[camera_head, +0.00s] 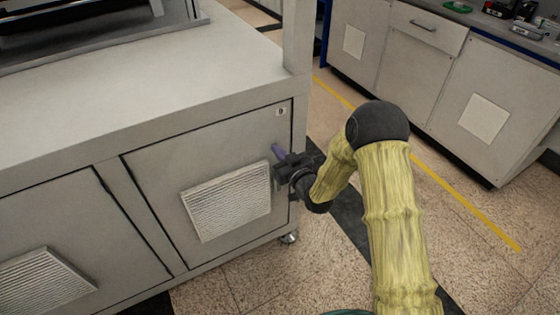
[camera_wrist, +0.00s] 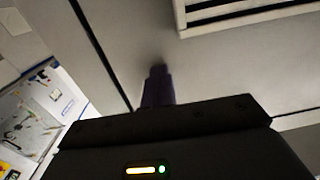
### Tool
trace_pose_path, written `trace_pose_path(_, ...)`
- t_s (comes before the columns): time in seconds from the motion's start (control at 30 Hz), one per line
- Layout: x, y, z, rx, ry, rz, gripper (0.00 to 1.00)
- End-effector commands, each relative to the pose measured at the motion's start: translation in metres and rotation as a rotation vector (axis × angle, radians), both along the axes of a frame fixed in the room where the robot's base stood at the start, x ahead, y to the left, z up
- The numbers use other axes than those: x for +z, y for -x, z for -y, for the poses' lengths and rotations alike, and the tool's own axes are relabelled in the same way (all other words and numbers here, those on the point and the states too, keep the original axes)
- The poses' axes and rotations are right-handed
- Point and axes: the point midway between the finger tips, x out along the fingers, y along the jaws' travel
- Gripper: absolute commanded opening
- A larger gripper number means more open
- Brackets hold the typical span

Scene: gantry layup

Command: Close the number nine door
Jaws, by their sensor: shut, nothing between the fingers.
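A grey cabinet door (camera_head: 215,145) with a louvred vent panel (camera_head: 228,200) is at the right end of the near cabinet. A small label (camera_head: 281,112) sits in its upper right corner, and its digit is too small to read surely. The door looks flush with the frame, with a thin dark gap around it. My gripper (camera_head: 277,150) is shut and empty, its purple fingers at the door's right side, above and right of the vent. In the wrist view the fingers (camera_wrist: 158,84) point at the door face (camera_wrist: 200,70); I cannot tell whether they touch it.
Another vented door (camera_head: 45,280) is to the left on the same cabinet. An upright post (camera_head: 297,38) rises from the worktop's corner. A caster (camera_head: 289,238) stands below. Across a floor with a yellow line (camera_head: 455,193) is another cabinet row (camera_head: 420,75); the aisle is clear.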

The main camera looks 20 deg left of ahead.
Motion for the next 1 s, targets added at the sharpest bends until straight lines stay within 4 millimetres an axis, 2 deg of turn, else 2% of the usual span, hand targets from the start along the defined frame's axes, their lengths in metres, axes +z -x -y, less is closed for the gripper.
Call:
trace_pose_path(0.03, 0.008, -0.006, -0.004, -0.005, -0.011, 0.02, 0.0)
trace_pose_path(0.27, 0.009, -0.005, -0.004, -0.005, -0.013, 0.021, 0.0)
trace_pose_path(0.43, 0.009, 0.001, 0.003, -0.003, -0.012, 0.018, 0.0)
trace_pose_path(0.67, 0.006, 0.022, 0.033, -0.006, -0.006, 0.007, 0.0)
trace_pose_path(0.8, 0.006, 0.041, 0.055, -0.008, -0.005, 0.005, 0.0)
trace_pose_path(1.0, 0.005, 0.073, 0.078, 0.003, -0.004, 0.004, 0.0)
